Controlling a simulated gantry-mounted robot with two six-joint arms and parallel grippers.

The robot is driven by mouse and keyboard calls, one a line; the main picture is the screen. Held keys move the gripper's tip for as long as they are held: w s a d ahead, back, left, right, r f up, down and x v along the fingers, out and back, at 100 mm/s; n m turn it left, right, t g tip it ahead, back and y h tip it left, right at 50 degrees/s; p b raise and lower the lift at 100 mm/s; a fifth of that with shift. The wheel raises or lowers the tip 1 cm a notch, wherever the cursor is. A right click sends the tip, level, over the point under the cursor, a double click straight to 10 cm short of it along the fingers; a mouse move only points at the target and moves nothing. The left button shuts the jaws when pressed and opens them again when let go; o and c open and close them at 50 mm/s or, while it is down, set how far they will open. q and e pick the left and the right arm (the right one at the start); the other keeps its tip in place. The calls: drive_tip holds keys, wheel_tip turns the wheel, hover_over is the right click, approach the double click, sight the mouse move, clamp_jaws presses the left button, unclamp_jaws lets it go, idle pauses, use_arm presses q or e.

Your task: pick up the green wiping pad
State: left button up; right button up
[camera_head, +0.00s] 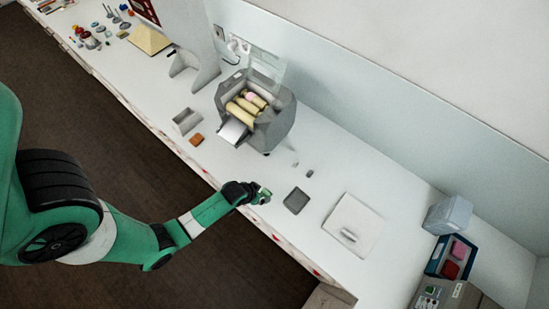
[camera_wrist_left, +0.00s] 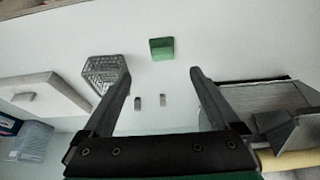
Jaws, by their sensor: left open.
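The green wiping pad (camera_wrist_left: 162,48) lies on the white counter in the left wrist view, ahead of my fingertips and between their lines. My left gripper (camera_wrist_left: 160,78) is open, with nothing between its fingers and a gap to the pad. In the head view my left gripper (camera_head: 262,195) is over the front part of the counter. A small green patch shows at its tip there; it is too small to tell pad from gripper. My right gripper is in neither view.
The grey mill (camera_head: 278,122) with cream rollers stands behind. A dark square grid (camera_head: 296,200) and a white board (camera_head: 343,215) with a small cylinder lie to the right. An orange block (camera_head: 196,139) and a grey open box (camera_head: 186,121) are left.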

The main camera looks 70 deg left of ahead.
sight(265, 192)
use_arm(q)
drive_tip(key=b+x, duration=0.1)
drive_tip(key=b, duration=0.1)
drive_tip(key=b+x, duration=0.4)
drive_tip(key=shift+a+f, duration=0.15)
drive_tip(key=shift+a, duration=0.15)
drive_tip(key=b+x, duration=0.2)
drive_tip(key=x, duration=0.2)
drive_tip(key=shift+s+d+f, duration=0.1)
drive_tip(key=shift+s+d, duration=0.05)
drive_tip(key=shift+s, duration=0.05)
drive_tip(key=shift+w+f, duration=0.2)
drive_tip(key=shift+f, duration=0.25)
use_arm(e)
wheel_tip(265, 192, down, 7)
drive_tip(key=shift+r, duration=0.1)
